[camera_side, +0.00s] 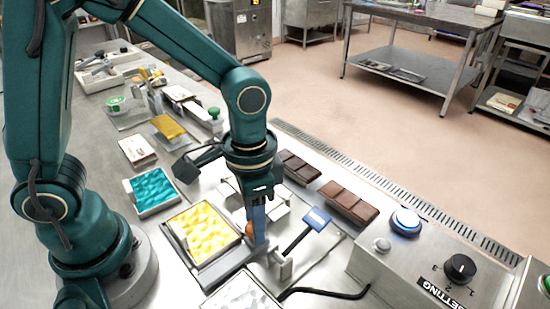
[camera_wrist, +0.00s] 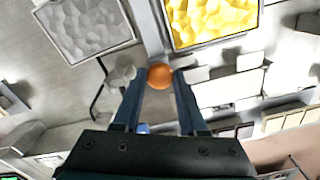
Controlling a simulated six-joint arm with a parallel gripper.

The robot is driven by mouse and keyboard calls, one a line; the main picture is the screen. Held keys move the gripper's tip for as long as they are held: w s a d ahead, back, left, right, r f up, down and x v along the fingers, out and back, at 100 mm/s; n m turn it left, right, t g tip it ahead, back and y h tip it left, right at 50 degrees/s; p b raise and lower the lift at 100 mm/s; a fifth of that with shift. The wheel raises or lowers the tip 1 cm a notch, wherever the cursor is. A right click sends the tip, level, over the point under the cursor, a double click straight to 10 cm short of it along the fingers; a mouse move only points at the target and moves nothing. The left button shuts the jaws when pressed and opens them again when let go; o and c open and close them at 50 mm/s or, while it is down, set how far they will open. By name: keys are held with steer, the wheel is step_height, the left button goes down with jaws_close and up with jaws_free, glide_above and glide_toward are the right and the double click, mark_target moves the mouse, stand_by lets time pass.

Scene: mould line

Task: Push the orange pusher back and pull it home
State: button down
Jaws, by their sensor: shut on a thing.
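The orange pusher is a round orange knob (camera_wrist: 160,76), held between the fingertips of my gripper (camera_wrist: 152,80) in the wrist view. In the side view my gripper (camera_side: 256,228) points down and is shut on the orange knob (camera_side: 248,229), which is partly hidden behind the fingers. The knob is at the right edge of a mould with a yellow faceted surface (camera_side: 200,232). The yellow mould (camera_wrist: 212,18) also shows just beyond the knob in the wrist view.
A grey mould (camera_side: 245,291) lies in front and a teal mould (camera_side: 153,190) behind left. A blue-topped lever (camera_side: 317,218) stands close to the right of my gripper. Brown chocolate bars (camera_side: 348,201) lie farther right. A control box (camera_side: 440,270) with a lit button stands at the right.

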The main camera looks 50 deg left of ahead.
stand_by(0.6)
steer(key=s, duration=0.9)
steer(key=shift+c, duration=2.2)
jaws_free()
steer(key=shift+r, duration=0.15)
step_height(320, 180, up, 3)
steer(key=shift+w+r, duration=0.1)
steer(key=shift+r, duration=0.85)
